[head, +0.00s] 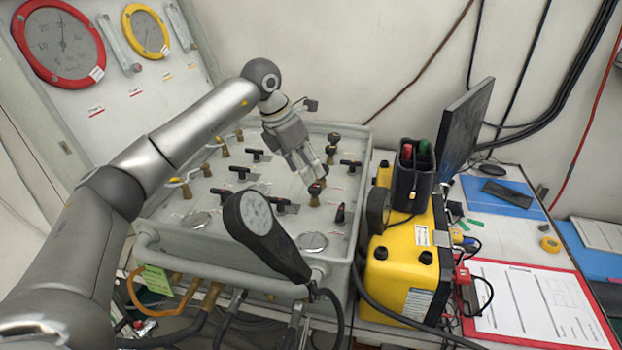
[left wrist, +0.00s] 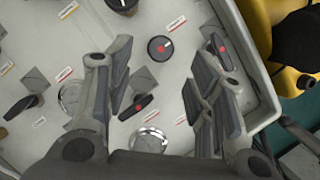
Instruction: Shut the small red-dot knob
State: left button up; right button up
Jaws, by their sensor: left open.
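The small round black knob with a red dot (left wrist: 160,48) sits on the pale panel (left wrist: 190,25) in the left wrist view, between and just ahead of my fingers. In the head view a dark-topped knob on a brass stem (head: 316,190) stands right below my left fingertips and is probably the same one. My left gripper (head: 308,176) is open and points down at it; its two fingers also show spread in the left wrist view (left wrist: 163,75). I cannot tell any contact with the knob. My right gripper is not in view.
Red-dotted black levers (left wrist: 135,107) (left wrist: 222,52) flank the knob. A black handset (head: 262,232) hangs over the panel's front edge. A yellow case (head: 402,262) stands close on the right, with a monitor (head: 466,125) behind. Gauges (head: 60,45) are at the back left.

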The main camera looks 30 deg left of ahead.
pick_arm(q)
jog(key=v, duration=0.6)
